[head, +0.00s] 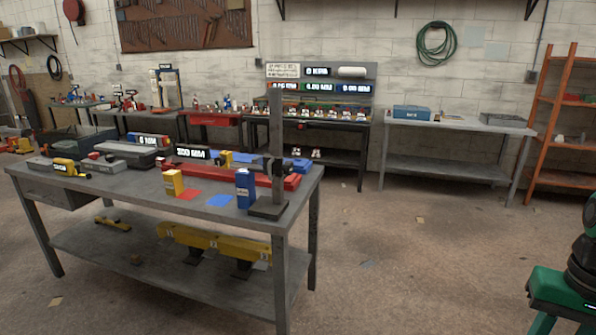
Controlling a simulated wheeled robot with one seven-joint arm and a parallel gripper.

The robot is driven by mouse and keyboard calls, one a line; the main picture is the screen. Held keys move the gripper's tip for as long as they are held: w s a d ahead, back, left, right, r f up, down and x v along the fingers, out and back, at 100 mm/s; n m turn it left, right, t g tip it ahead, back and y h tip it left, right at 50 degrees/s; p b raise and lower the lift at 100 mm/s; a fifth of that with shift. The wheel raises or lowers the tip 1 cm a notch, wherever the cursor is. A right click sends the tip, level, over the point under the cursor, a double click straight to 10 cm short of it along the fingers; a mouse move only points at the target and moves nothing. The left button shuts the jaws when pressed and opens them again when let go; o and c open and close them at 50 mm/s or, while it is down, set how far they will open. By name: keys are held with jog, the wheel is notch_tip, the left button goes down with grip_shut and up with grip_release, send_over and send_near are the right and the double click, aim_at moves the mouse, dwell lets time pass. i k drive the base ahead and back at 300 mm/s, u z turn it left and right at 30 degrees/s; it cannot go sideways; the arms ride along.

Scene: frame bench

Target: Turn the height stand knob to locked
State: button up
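The height stand (277,140) rises at the right end of the near bench (140,191). It is a tall grey upright post on a flat dark base (268,209). A dark clamp (268,166) sits partway up the post, with an arm reaching left. The knob is too small to tell apart from the clamp, and I cannot read its setting. My gripper is not in view.
A blue box (245,188) stands close to the left of the stand base, and a yellow box (173,182) farther left. A red beam (225,172) lies behind them. A yellow beam (215,240) rests on the lower shelf. Floor right of the bench is mostly clear.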

aim_at(288, 168)
jog(key=i, duration=1)
jog(key=u, duration=0.05)
